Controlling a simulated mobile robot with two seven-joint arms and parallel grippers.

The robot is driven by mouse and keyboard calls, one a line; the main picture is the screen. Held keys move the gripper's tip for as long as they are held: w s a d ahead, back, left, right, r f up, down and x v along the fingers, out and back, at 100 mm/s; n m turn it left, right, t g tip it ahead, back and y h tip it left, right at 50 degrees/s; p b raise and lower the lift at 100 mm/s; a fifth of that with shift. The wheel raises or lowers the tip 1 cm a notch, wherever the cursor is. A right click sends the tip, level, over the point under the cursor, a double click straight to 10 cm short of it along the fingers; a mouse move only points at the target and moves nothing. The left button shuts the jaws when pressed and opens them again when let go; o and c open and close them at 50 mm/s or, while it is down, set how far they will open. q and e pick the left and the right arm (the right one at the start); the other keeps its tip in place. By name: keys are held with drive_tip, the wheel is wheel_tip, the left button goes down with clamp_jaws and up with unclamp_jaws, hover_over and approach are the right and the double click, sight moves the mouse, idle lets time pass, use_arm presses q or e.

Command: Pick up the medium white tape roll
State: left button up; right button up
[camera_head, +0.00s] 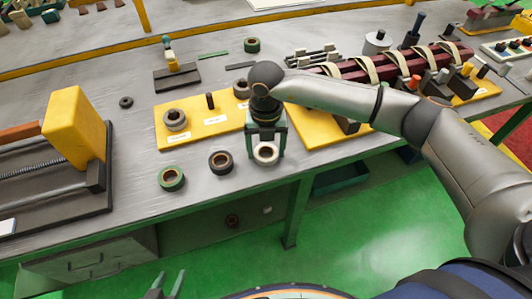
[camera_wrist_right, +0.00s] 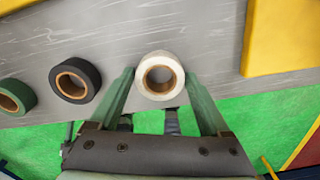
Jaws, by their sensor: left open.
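The white tape roll (camera_head: 266,154) lies flat near the front edge of the table, partly hidden by my right gripper in the head view. In the right wrist view the white roll (camera_wrist_right: 160,75) shows its brown core between the two green fingers. My right gripper (camera_wrist_right: 158,76) is open, with one fingertip on each side of the roll and a narrow gap visible. In the head view my right gripper (camera_head: 266,146) points down over the roll. My left gripper (camera_head: 171,280) is open and empty at the bottom, in front of the table.
A black tape roll (camera_head: 221,162) and a green tape roll (camera_head: 172,178) lie to the left of the white one. A yellow board (camera_head: 203,133) with more rolls is behind them. A vise-like fixture (camera_head: 80,150) stands at left. The table's front edge is close.

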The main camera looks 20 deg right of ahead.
drive_tip(key=c, duration=1)
drive_tip(key=shift+o, duration=0.2)
drive_tip(key=shift+r, duration=0.1)
